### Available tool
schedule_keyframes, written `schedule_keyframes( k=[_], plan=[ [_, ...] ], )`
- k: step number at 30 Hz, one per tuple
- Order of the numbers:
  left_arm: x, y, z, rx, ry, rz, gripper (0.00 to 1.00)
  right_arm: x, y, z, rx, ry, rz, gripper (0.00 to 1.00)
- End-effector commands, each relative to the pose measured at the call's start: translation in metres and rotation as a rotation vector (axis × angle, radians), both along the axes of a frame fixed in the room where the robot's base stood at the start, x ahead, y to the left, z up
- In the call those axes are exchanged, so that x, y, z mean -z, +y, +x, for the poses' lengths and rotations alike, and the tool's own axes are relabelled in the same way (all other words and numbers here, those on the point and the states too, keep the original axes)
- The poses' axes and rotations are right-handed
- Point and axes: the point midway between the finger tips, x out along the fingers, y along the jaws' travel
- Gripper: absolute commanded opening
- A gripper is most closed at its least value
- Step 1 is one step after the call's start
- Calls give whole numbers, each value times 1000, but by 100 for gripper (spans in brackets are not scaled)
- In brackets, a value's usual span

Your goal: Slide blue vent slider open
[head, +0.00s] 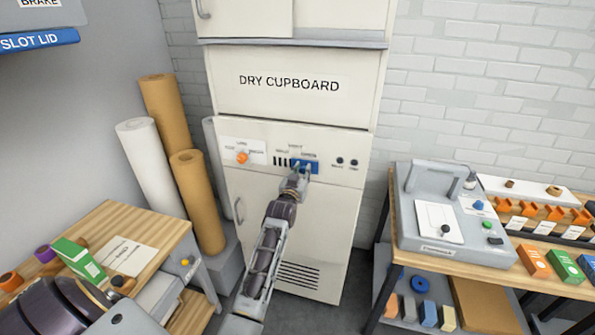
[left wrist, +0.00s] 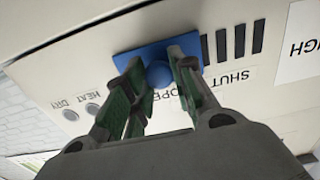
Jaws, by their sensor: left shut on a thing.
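The blue vent slider (head: 311,165) is a flat plate on the front of the white dry cupboard. It sits at the right of the vent, with dark slots (head: 281,162) uncovered on its left. In the left wrist view, turned over, the slider's round blue knob (left wrist: 158,75) lies between my left gripper's fingers (left wrist: 160,82). The left gripper (head: 299,175) is shut on this knob. The bare slots (left wrist: 238,42) show there beside the plate, above a "SHUT" label; another label is partly hidden behind the fingers. My right gripper is not in view.
Paper rolls (head: 196,200) stand left of the cupboard. A wooden bench (head: 150,222) is at left; a table with a grey machine (head: 450,220) is at right.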

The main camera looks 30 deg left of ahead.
Motion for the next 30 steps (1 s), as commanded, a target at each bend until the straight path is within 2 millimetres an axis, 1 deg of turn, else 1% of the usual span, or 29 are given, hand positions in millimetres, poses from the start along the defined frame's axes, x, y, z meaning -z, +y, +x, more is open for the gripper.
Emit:
schedule_keyframes(
  k=[1, 6, 10, 14, 15, 19, 30],
  plan=[
    [0, -4, 1, 1, 2, -1, 0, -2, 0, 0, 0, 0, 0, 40],
    [0, -9, 2, 2, 0, -1, 0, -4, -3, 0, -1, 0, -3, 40],
    [0, -10, 2, 3, 0, -2, 0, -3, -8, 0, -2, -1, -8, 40],
    [0, -10, 2, 4, -1, -3, 0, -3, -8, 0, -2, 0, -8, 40],
    [0, -10, 2, 4, -1, -3, 30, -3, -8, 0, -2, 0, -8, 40],
    [0, -10, 2, 3, 0, -2, 47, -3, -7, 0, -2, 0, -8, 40],
    [0, -8, 1, 1, 0, 0, 47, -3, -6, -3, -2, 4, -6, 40]
  ],
)
